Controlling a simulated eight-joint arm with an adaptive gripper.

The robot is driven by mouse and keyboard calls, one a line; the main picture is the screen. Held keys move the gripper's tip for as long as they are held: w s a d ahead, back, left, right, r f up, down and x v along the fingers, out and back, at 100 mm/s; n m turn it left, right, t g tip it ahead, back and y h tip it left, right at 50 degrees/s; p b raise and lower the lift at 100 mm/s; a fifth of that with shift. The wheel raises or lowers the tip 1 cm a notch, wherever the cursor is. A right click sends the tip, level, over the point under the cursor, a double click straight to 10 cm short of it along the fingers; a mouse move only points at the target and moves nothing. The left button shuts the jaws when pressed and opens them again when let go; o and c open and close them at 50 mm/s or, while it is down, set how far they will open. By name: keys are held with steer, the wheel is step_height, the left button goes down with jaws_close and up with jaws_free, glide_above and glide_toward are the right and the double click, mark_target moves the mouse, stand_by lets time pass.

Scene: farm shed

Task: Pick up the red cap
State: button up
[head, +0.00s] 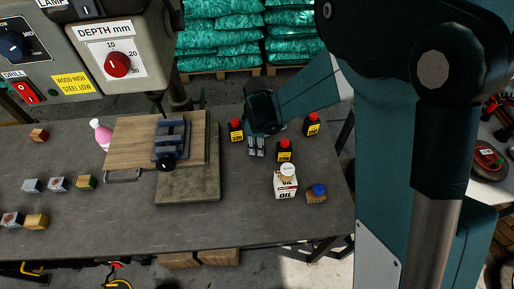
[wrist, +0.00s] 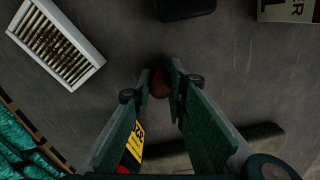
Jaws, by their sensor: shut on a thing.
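My gripper (head: 257,150) is low over the bench, just right of the drill-press base in the head view. In the wrist view my gripper (wrist: 160,84) has a small dark red rounded thing, the red cap (wrist: 160,88), between its fingertips. The fingers stand on both sides of it, and it is partly in shadow. In the head view the fingers hide it. Whether it touches the bench cannot be told.
Black bottles with red tops and yellow labels stand around my gripper: left (head: 236,131), front right (head: 285,151) and back right (head: 312,125). The drill-press vise (head: 171,139) is left.

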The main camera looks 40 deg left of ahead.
steer(key=shift+r, duration=0.1)
step_height(320, 180, up, 9)
steer(key=shift+f+p, duration=0.15)
steer(key=shift+p, duration=0.95)
steer(key=shift+r, duration=0.6)
